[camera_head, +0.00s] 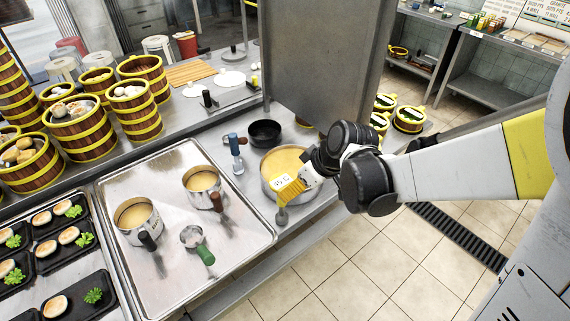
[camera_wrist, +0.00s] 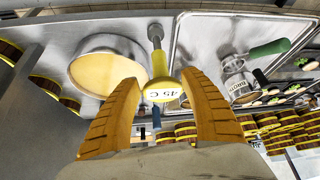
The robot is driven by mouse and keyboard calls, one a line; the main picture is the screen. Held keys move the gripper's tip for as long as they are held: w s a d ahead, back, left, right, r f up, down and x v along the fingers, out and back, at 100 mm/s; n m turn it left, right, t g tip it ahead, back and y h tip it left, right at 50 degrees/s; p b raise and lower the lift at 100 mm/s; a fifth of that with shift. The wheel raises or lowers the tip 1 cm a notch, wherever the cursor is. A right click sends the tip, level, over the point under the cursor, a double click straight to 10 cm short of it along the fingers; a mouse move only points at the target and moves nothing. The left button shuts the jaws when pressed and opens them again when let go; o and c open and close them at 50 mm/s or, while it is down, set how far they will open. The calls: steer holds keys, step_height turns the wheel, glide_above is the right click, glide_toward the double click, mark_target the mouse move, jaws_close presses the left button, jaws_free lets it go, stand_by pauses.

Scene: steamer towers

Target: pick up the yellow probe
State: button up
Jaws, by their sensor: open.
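The yellow probe (camera_head: 288,189) has a white "45 C" display and a grey stem that runs toward the counter edge in the head view. In the wrist view the probe (camera_wrist: 161,75) lies between my two fingertips, its stem pointing away. My gripper (camera_wrist: 160,80) is open, with one orange finger on each side of the probe. In the head view my gripper (camera_head: 297,183) is at the probe, beside the large pot. Whether the fingers touch the probe I cannot tell.
A large pot of yellowish liquid (camera_head: 275,161) stands right beside the probe. A tall metal panel (camera_head: 325,70) rises behind it. A black bowl (camera_head: 265,132) and a blue-handled tool (camera_head: 236,150) are near. A metal tray (camera_head: 165,270) holds small pots and a green-handled strainer.

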mark_target(282, 202)
steer(key=b+x, duration=0.4)
steer(key=x, duration=0.6)
steer(key=shift+s+f, duration=0.1)
steer(key=shift+f, duration=0.15)
steer(key=shift+d+r, duration=0.1)
jaws_close()
